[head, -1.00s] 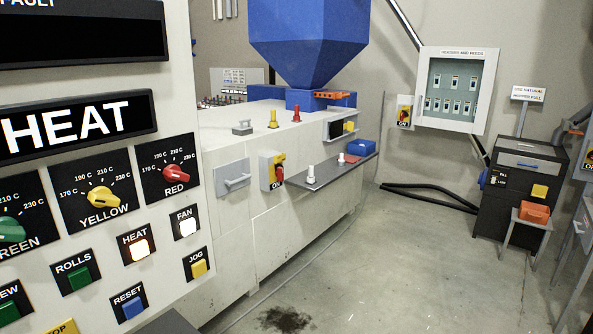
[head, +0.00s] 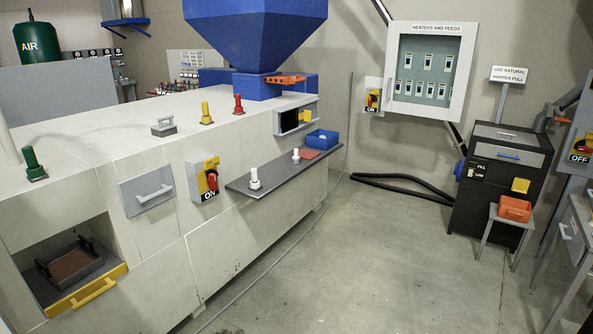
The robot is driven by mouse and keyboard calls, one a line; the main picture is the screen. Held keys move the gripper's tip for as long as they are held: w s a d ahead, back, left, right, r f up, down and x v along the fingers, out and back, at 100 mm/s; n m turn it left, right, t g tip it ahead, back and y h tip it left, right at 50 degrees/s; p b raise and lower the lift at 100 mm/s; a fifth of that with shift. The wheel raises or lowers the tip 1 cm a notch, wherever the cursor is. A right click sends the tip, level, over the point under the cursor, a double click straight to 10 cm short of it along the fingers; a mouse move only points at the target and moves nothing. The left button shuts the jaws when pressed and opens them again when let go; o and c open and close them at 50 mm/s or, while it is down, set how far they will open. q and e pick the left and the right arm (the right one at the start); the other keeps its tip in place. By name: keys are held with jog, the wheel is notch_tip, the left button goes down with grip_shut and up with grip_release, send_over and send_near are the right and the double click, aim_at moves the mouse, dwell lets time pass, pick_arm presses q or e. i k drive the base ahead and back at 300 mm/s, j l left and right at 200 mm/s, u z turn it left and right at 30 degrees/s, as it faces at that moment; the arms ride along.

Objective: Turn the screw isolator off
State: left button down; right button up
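A second isolator (head: 373,97) is beside the wall cabinet and also reads ON. A third isolator (head: 581,148) at the right edge reads OFF. I see no label that tells which one is the screw isolator. Neither of my grippers is in view.
A dark shelf (head: 270,182) with white knobs juts from the machine (head: 236,230). An open recess with a yellow-handled drawer (head: 87,293) is at lower left. A black cabinet (head: 498,172) and a stool with an orange bin (head: 514,209) stand right. The middle floor (head: 375,265) is clear.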

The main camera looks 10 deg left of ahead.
aim_at(211, 174)
jog(key=i+l+z, duration=0.1)
jog(key=i, duration=0.3)
jog(key=i+l+z, duration=0.15)
jog(key=i, duration=0.25)
jog(key=i+j+u, duration=0.15)
jog(key=i+u, duration=0.2)
jog(key=u, duration=0.15)
jog(key=i+u, duration=0.3)
jog(key=u, duration=0.15)
jog(key=i+l+u, duration=0.15)
jog(key=i+u, duration=0.2)
jog(key=u, duration=0.15)
